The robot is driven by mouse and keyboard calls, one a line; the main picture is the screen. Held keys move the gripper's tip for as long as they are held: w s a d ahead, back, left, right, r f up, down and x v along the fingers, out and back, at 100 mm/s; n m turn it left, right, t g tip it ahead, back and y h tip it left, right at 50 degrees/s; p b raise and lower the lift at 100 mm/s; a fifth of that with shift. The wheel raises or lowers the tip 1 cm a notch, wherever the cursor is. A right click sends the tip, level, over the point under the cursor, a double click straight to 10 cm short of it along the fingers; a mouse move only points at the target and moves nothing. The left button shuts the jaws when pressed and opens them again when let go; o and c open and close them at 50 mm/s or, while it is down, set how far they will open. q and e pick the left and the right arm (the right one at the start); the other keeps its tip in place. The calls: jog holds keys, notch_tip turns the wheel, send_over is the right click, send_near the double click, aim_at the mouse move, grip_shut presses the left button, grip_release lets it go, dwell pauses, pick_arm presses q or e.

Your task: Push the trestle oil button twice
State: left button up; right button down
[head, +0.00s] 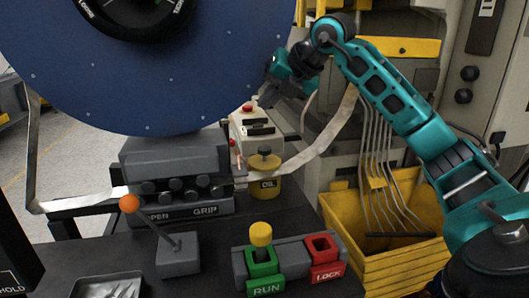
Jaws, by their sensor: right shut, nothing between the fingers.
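The yellow oil pot (265,184) marked OIL stands behind the dark bench, right of the grey GRIP block. It has a dark round knob (264,150) on a yellow cap. My right gripper (266,98) is shut and empty. In the picture it is above the oil pot, near the pale box with a red button (247,108); I cannot tell whether it touches anything. My teal right arm comes in from the right. My left gripper is not in view.
A large blue reel (150,85) fills the upper left. The grey block (176,165) marked OPEN and GRIP, an orange-knobbed lever (130,203), the green RUN holder (264,268) and the red LOCK holder (325,259) crowd the bench. A yellow bin (385,266) stands at right. A metal strip curves behind the pot.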

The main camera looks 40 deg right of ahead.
jog(key=b, duration=0.5)
send_over(268, 149)
notch_tip(268, 149, down, 6)
jog(key=shift+d+f, duration=0.1)
jog(key=shift+f, duration=0.1)
jog(key=shift+f+b, duration=0.4)
jog(key=shift+b, duration=0.1)
jog(key=shift+f, duration=0.15)
dwell(0.5)
jog(key=shift+f, duration=0.1)
dwell(0.4)
jog(key=shift+f+b, duration=0.35)
jog(key=shift+b, duration=0.1)
